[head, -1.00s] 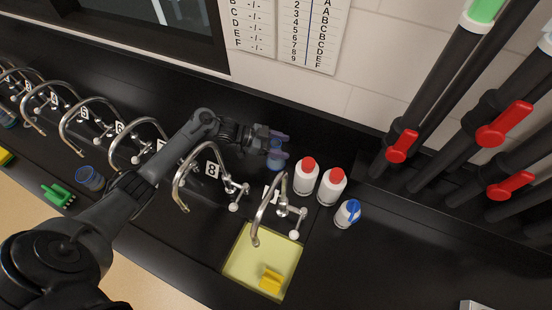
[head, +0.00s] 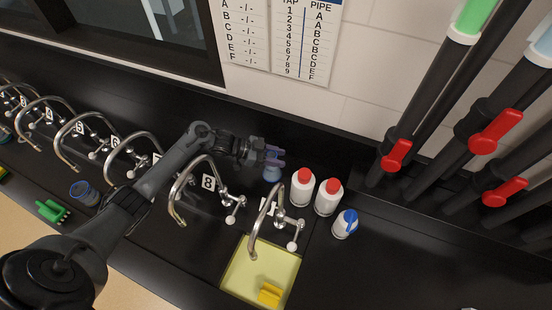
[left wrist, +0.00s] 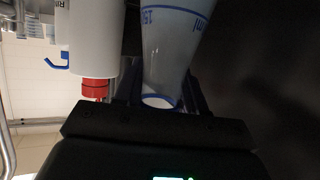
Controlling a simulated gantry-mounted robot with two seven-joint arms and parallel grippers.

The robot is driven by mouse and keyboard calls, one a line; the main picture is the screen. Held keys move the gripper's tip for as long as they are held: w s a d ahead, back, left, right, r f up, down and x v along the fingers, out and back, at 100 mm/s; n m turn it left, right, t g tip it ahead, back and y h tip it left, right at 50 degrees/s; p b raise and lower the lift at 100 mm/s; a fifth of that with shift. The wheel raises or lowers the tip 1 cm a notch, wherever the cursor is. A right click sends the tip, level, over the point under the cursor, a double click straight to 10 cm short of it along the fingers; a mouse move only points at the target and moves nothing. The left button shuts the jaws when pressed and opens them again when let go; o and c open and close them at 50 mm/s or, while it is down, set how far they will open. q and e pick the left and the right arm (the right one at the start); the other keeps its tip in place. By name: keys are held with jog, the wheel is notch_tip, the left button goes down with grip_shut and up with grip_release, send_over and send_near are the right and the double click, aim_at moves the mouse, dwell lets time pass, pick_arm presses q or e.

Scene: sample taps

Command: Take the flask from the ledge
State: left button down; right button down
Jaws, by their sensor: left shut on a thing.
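The flask (head: 271,174) stands or hangs at the back ledge, left of two white bottles; it is a small bluish translucent vessel in the head view. In the left wrist view the flask (left wrist: 172,50) is large, with blue volume marks, its narrow neck between the fingers. My left gripper (head: 274,157) is shut on the flask's neck. Whether the flask's base touches the ledge I cannot tell. My right gripper is not in view.
White bottles with red caps (head: 302,188) (head: 328,197) stand close to the right of the flask. A blue-topped wash bottle (head: 345,223) is further right. Curved taps (head: 180,190) line the counter in front. A yellow-green sink (head: 250,272) holds a yellow sponge (head: 269,294).

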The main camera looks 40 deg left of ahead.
pick_arm(q)
jog(key=shift+r, duration=0.3)
